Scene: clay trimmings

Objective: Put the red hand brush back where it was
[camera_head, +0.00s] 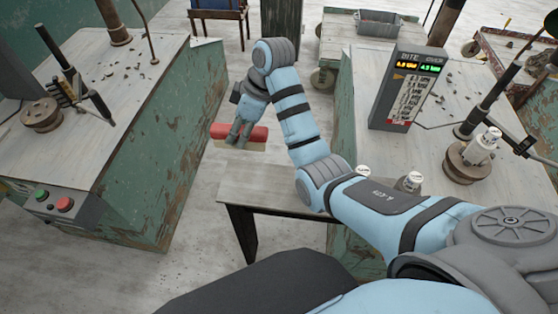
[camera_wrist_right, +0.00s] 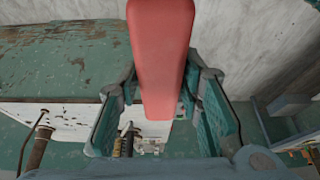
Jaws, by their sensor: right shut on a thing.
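The red hand brush (camera_head: 258,133) has a red back and a pale bristle side, and hangs in the air over the gap between the two work benches. My right gripper (camera_head: 241,131) is shut on it. In the right wrist view the red handle of the brush (camera_wrist_right: 162,60) runs down between the two green finger pads of the right gripper (camera_wrist_right: 160,112). My left gripper does not show in either view.
A left bench (camera_head: 110,120) carries clay crumbs and a control box (camera_head: 55,205). A right bench (camera_head: 445,110) carries a sign display (camera_head: 405,90). Floor shows between the benches.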

